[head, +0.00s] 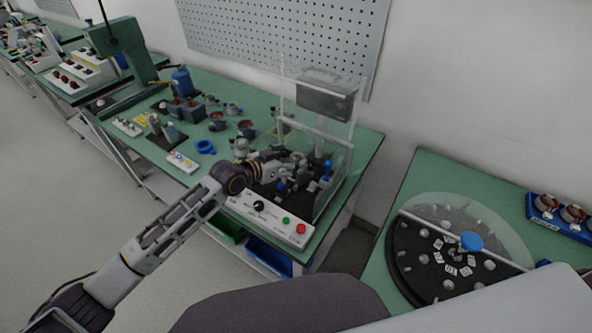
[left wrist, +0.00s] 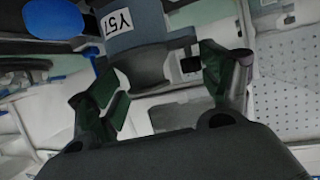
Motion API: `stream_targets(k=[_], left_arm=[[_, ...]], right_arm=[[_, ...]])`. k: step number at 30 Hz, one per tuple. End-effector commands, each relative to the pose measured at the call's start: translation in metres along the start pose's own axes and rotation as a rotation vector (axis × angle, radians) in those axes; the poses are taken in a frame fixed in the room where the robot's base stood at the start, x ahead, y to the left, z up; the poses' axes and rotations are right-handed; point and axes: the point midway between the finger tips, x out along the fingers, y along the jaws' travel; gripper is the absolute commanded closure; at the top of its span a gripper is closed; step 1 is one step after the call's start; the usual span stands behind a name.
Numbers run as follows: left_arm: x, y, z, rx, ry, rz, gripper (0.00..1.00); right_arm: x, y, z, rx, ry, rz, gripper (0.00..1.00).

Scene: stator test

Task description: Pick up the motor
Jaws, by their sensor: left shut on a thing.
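My left gripper (head: 291,178) reaches in at the clear-walled test station (head: 334,165), above its dark base. In the left wrist view, my left gripper (left wrist: 160,78) is shut on a dark blue-grey part, which I take to be the motor (left wrist: 148,35). A white label on it reads Y57. One finger lies on each side of its lower end. In the head view the motor is hard to tell apart from the gripper and the station's dark parts. My right gripper is not in view.
The station's white control panel (head: 269,219) has a black knob and green and red buttons. Loose parts and a blue ring (head: 205,147) lie on the green bench (head: 222,89). A black round tray (head: 408,276) stands on the right bench.

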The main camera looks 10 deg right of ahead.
Motion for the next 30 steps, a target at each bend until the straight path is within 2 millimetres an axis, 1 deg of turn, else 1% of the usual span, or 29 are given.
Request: stream_targets(k=[1, 8, 9, 16, 20, 23, 26, 30], left_arm=[[0.001, 0.000, 0.003, 0.002, -0.006, 0.000, 0.64], [0.001, 0.000, 0.005, 0.002, -0.010, 0.000, 0.94], [0.001, 0.000, 0.002, 0.003, -0.004, -0.001, 0.95], [0.001, 0.000, 0.004, 0.003, -0.008, -0.001, 0.95], [0.000, 0.000, 0.001, 0.003, -0.008, 0.000, 0.95], [-0.003, 0.000, -0.005, 0.003, -0.008, 0.000, 0.95], [-0.006, 0.000, -0.015, 0.004, -0.004, 0.000, 0.95], [-0.013, 0.000, -0.034, 0.004, 0.001, 0.000, 0.95]], right_arm=[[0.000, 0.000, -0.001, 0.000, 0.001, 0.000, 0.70], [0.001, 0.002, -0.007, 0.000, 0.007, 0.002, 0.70], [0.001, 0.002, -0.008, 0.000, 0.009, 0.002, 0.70], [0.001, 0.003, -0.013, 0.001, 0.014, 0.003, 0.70], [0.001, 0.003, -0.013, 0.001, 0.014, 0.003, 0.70], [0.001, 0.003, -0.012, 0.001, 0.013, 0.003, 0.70], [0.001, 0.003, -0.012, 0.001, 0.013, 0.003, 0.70], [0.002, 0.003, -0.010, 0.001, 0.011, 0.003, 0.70]])
